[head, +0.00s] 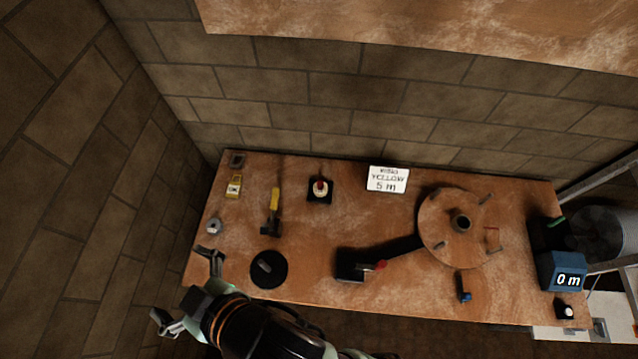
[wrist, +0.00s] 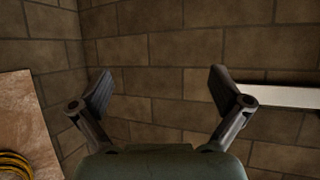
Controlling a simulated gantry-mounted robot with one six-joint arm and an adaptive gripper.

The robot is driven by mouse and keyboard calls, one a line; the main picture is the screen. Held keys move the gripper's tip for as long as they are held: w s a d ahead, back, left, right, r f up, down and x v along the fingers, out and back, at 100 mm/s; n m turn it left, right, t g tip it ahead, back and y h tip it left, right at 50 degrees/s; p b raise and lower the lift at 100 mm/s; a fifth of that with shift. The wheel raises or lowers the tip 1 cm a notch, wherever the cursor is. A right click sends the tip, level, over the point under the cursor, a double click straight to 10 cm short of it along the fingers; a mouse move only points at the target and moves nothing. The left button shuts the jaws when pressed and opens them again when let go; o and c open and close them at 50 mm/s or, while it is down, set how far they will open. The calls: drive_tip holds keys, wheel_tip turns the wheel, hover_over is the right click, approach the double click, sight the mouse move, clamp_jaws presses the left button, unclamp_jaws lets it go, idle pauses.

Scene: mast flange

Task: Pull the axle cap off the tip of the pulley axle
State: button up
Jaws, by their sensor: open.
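I cannot surely pick out the axle cap or the pulley axle in either view. A small grey round part (head: 214,226) lies at the bench's left side; it is too small to tell what it is. My gripper (head: 184,286) is at the bench's front left corner in the head view, fingers spread. In the wrist view my gripper (wrist: 161,86) is open and empty, with only block wall between its fingers. A pale bar (wrist: 285,96) runs behind the right finger to the picture's edge.
A yellow coil (wrist: 14,165) shows at lower left in the wrist view.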

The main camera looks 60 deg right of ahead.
idle(0.3)
drive_tip(key=c, duration=0.8)
